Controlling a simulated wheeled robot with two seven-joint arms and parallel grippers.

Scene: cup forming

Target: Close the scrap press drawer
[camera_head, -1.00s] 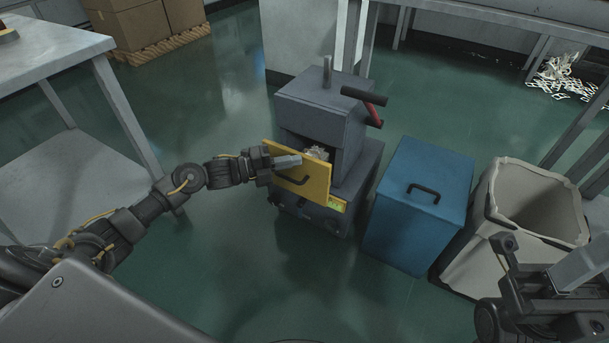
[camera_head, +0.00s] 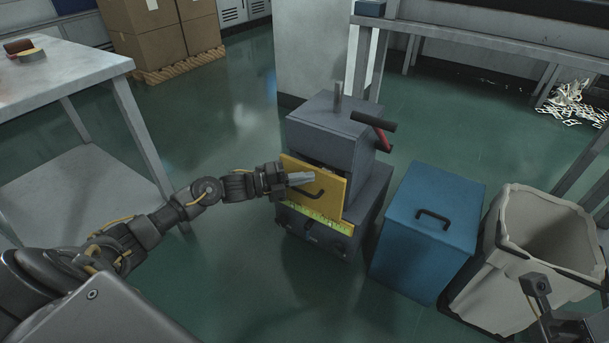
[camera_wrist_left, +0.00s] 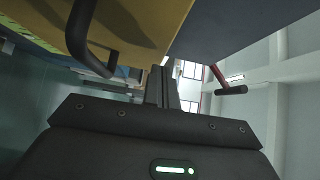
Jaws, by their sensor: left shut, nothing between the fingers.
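The scrap press (camera_head: 331,131) is a dark grey box with a red-and-black lever on its right side. Its drawer has a yellow front (camera_head: 328,205) with a black handle, and the front stands close to the press body. A small gap with a little pale scrap shows above the yellow front. My left gripper (camera_head: 301,179) is shut and empty at the upper part of the yellow front; whether it touches cannot be told. In the left wrist view the yellow front (camera_wrist_left: 142,22) and handle are close above the fingers (camera_wrist_left: 161,88). My right gripper is only partly visible at the lower right.
A blue lidded bin (camera_head: 424,235) stands right of the press, with an open beige bin (camera_head: 489,284) beside it. A metal table (camera_head: 60,75) is at the left. Cardboard boxes (camera_head: 160,35) stand on a pallet behind. The floor left of the press is clear.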

